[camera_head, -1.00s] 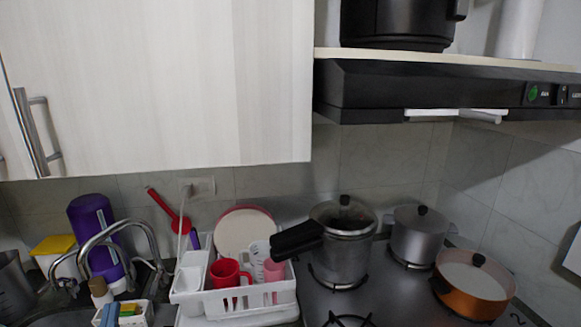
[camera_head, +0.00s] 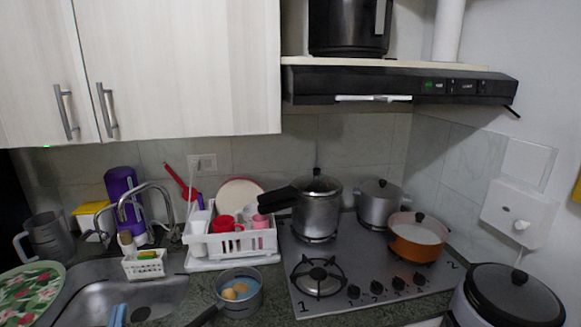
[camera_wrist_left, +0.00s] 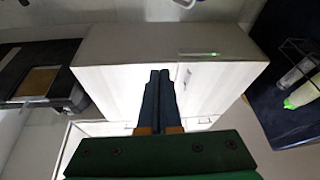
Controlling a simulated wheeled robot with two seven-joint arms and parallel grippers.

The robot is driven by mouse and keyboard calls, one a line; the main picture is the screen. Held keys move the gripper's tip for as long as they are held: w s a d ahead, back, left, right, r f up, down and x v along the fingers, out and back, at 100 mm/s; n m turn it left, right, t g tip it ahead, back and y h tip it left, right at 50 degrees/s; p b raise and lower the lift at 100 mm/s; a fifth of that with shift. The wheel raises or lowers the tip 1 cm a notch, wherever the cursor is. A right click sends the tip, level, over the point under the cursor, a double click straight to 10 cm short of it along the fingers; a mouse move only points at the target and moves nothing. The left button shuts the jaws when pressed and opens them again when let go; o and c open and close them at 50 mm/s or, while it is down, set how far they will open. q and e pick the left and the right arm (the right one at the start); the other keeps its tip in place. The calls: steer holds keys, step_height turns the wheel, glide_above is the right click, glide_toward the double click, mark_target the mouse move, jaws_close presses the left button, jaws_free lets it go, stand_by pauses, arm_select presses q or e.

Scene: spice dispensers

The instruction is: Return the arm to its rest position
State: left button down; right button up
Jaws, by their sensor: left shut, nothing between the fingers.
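My left gripper (camera_head: 118,315) shows only as blue fingertips at the bottom edge of the head view, in front of the sink. In the left wrist view, its two dark blue fingers (camera_wrist_left: 159,98) lie together, shut and empty, beyond a green mount. White cabinet doors (camera_wrist_left: 115,85) show past the fingers. Most of my left arm is outside the head view. My right gripper is in neither current view.
The sink (camera_head: 165,297) lies close to the fingertips. A dish rack (camera_head: 232,245), a saucepan (camera_head: 240,306) and a stove (camera_head: 365,278) with several pots stand to the right. A patterned plate (camera_head: 28,295) is at left. Cabinets (camera_head: 180,65) hang above.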

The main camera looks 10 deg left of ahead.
arm_select(q)
step_height(320, 180, down, 15)
steer(key=w+d+m+g+h+b, duration=0.2)
steer(key=w+d+g+h, duration=0.1)
steer(key=s+d+f+m+g+h+b, duration=0.1)
steer(key=s+d+f+g+h+b, duration=0.2)
steer(key=f, duration=0.8)
steer(key=s+d+f+m+g+h+b, duration=0.1)
steer(key=s+d+f+g, duration=0.25)
steer(key=f, duration=0.75)
steer(key=s+d+f+m+g+h+b, duration=0.1)
steer(key=s+d+f+g, duration=0.15)
steer(key=s+f, duration=0.35)
steer(key=s+d+f+m+g+h+b, duration=0.1)
steer(key=s+d+f+g, duration=0.2)
steer(key=f, duration=0.5)
steer(key=s+f+m+g+b, duration=0.1)
steer(key=s+f+g, duration=0.1)
steer(key=s, duration=0.6)
steer(key=s+f+m+g, duration=0.1)
steer(key=s+f, duration=0.3)
steer(key=s, duration=0.4)
steer(key=shift+s+d+f+m+g+b, duration=0.3)
steer(key=shift+f+g+b, duration=0.05)
steer(key=shift+g, duration=0.35)
arm_select(e)
step_height(320, 180, down, 10)
steer(key=shift+w+a, duration=0.2)
steer(key=shift+w, duration=0.1)
